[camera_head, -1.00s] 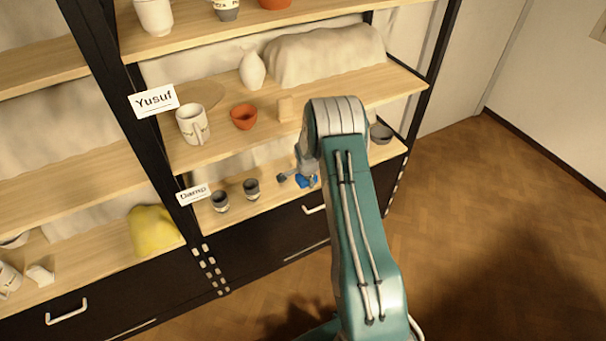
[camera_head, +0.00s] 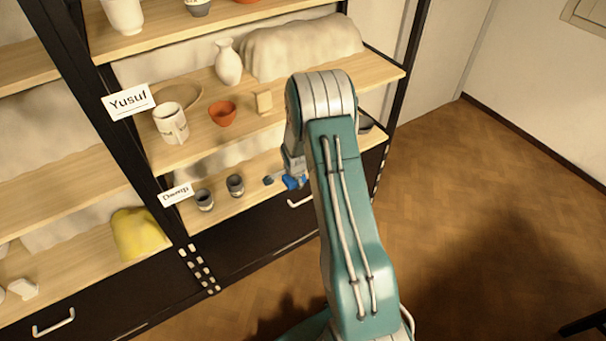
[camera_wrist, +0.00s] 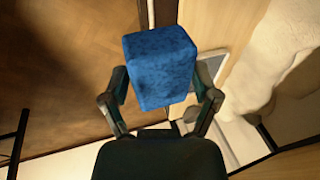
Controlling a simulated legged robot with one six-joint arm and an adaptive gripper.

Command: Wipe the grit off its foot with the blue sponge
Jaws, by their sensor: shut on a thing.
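My gripper (camera_head: 288,180) is shut on the blue sponge (camera_head: 296,183), at the front of the lower shelf, right of two small grey cups. In the wrist view the sponge (camera_wrist: 160,65) sits between both fingers of my gripper (camera_wrist: 161,85). The cups, left (camera_head: 204,200) and right (camera_head: 235,185), stand upright behind the "Damp" card. On the shelf above stand a white mug (camera_head: 171,124), a terracotta bowl (camera_head: 222,114) and a white vase (camera_head: 229,64). I cannot tell which piece has the gritty foot; no grit shows.
A small pale block (camera_head: 264,102) stands beside the terracotta bowl. Cards read "Yusuf" (camera_head: 128,102) and "Damp" (camera_head: 175,195). A yellow cloth-like heap (camera_head: 139,233) lies on the left shelf. My arm hides part of the right shelves. The floor at right (camera_head: 480,190) is clear.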

